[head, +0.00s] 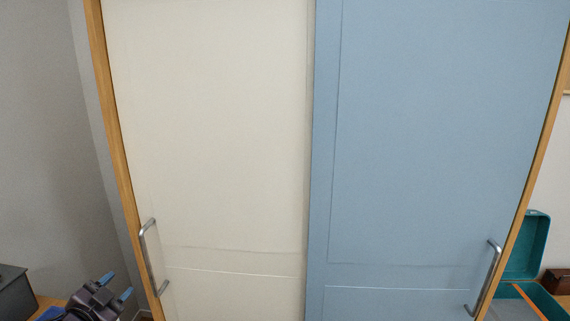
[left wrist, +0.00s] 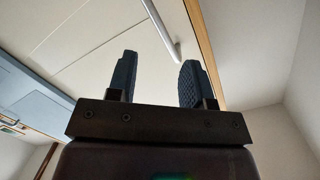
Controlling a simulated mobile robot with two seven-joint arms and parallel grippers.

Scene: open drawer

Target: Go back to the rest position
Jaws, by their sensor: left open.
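My left gripper (head: 116,286) is at the lower left of the head view, left of the white door's handle and apart from it. It is open, with nothing between its two blue fingertips. It also shows in the left wrist view (left wrist: 156,78), its dark fingers spread and empty. The white door (head: 215,130) fills the left half of the cabinet front, with a silver bar handle (head: 148,258) at its lower left. That handle also shows in the left wrist view (left wrist: 162,32), beyond the fingers. My right gripper is not in view.
The blue door (head: 440,130) has a silver handle (head: 487,278) at its lower right. A wooden frame (head: 114,130) edges the cabinet. A teal open case (head: 526,245) and a small brown box (head: 557,281) stand at the right. A dark box (head: 12,292) is at the lower left.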

